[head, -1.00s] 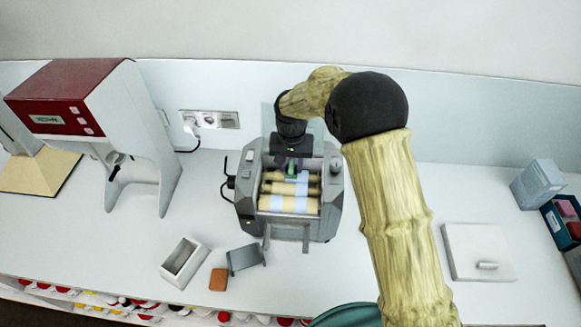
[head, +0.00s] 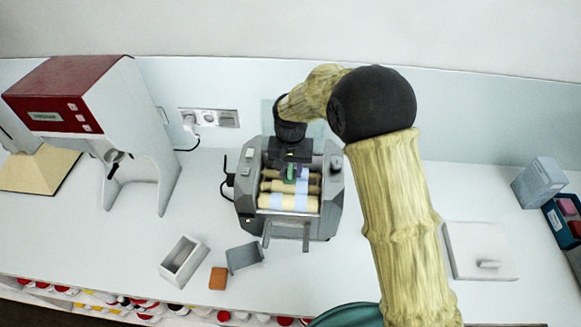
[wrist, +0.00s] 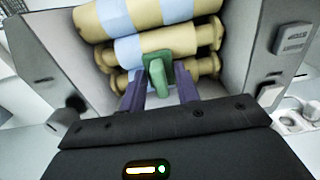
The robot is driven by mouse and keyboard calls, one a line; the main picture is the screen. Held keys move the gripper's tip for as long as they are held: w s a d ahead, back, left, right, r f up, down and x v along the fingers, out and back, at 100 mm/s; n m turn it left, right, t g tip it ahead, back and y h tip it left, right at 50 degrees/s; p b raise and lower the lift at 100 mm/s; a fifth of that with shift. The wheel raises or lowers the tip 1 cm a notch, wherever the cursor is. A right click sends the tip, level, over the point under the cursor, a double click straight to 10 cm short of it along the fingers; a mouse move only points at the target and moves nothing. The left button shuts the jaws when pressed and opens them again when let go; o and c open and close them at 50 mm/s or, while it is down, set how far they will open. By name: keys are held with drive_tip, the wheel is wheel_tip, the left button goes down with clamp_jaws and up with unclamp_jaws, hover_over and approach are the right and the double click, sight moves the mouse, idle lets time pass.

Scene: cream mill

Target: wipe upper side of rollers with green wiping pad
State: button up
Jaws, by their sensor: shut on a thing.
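The cream mill (head: 246,212) stands mid-counter with its top open. Its several cream-coloured rollers (head: 275,200) lie across it, each with a pale blue band; they also show in the wrist view (wrist: 120,52). My gripper (wrist: 160,88) is shut on the green wiping pad (wrist: 158,66), held by its grip between purple fingers. The pad lies over the rollers near their middle, at or just above a roller; exact contact is hard to tell. In the head view the pad (head: 290,172) shows small below my wrist, and my gripper partly hides the rear rollers.
A red and white machine (head: 75,95) stands at left. In front of the mill lie an open white box (head: 182,262), a grey piece (head: 244,257) and an orange-brown block (head: 218,278). A white lidded slab (head: 480,250) and blue boxes (head: 562,220) stand at right. Mill side walls flank my gripper.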

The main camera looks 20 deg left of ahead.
sight(290, 190)
drive_tip(key=shift+f, duration=0.1)
drive_tip(key=shift+w+a+p, duration=0.15)
drive_tip(key=shift+w+p, duration=0.25)
drive_tip(key=shift+w, duration=0.15)
drive_tip(key=shift+w+a, duration=0.15)
drive_tip(key=shift+w, duration=0.45)
drive_tip(key=shift+s+d+b, duration=0.2)
drive_tip(key=shift+s+d, duration=0.05)
drive_tip(key=shift+s, duration=0.5)
drive_tip(key=shift+s+d+b, duration=0.15)
drive_tip(key=shift+s+d, duration=0.05)
drive_tip(key=shift+s, duration=0.55)
drive_tip(key=shift+s, duration=0.1)
drive_tip(key=shift+s+d+f+b, duration=0.1)
drive_tip(key=shift+s+d+b, duration=0.2)
drive_tip(key=shift+s, duration=0.45)
drive_tip(key=shift+s+d+b, duration=0.2)
drive_tip(key=shift+s+b, duration=0.05)
drive_tip(key=shift+s, duration=0.45)
drive_tip(key=shift+s, duration=0.1)
